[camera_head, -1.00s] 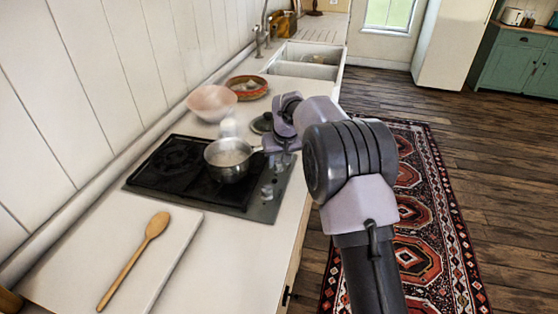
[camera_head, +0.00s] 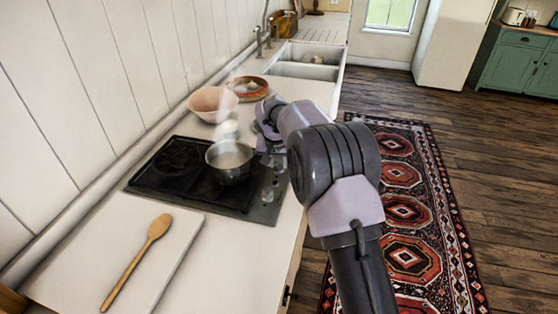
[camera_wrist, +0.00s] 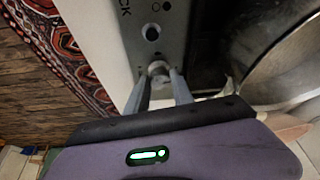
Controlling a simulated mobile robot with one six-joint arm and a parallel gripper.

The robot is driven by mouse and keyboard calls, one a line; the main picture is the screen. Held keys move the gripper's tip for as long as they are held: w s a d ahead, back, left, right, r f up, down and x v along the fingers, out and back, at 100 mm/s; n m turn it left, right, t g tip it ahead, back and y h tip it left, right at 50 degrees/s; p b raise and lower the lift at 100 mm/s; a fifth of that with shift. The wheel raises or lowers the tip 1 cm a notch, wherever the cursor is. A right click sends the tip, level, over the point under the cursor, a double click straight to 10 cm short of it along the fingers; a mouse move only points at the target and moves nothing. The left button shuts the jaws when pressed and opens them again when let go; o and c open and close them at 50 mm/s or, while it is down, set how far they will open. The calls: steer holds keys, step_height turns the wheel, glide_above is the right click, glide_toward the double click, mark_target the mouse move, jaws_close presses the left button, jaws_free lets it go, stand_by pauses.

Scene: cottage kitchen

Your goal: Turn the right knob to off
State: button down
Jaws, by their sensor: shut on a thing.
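The stove's control panel (camera_head: 261,211) runs along the right edge of the black hob, with small metal knobs (camera_head: 267,193) on it. My gripper (camera_wrist: 161,82) points at the panel in the wrist view, with its two fingers on either side of a round grey knob (camera_wrist: 158,69). It is shut on that knob. Another knob (camera_wrist: 152,32) on the panel is apart from the fingers. Which knob is the right one I cannot tell for sure. In the head view my wrist hides the fingers and the held knob.
A steaming metal pot (camera_head: 230,162) stands on the hob close beside my gripper; its rim also fills the right of the wrist view (camera_wrist: 285,65). A wooden spoon (camera_head: 137,262) lies on a white board at front left. A pink bowl (camera_head: 213,103) and patterned bowl (camera_head: 249,88) stand behind.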

steer(key=shift+a+m+h, duration=0.1)
steer(key=shift+m+h, duration=0.3)
steer(key=shift+m, duration=0.6)
steer(key=c, duration=1.1)
jaws_free()
